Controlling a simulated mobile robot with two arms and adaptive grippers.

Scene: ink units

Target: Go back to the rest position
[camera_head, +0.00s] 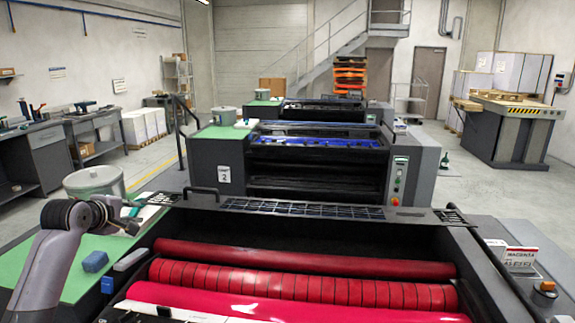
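My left arm comes in from the lower left. Its gripper (128,222) is small in the head view, near the left end of the nearest ink unit, above or beside the green top (118,248). The fingers are too small and partly covered to tell whether they are open or shut. I cannot make out anything held. My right gripper is not in view. The nearest ink unit (330,238) lies open in front of me, with red rollers (300,285) across its width.
A metal pot (95,182) stands behind my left arm. A magenta label sign (520,257) and a red button (547,286) are at the right. More ink units (310,165) stand beyond.

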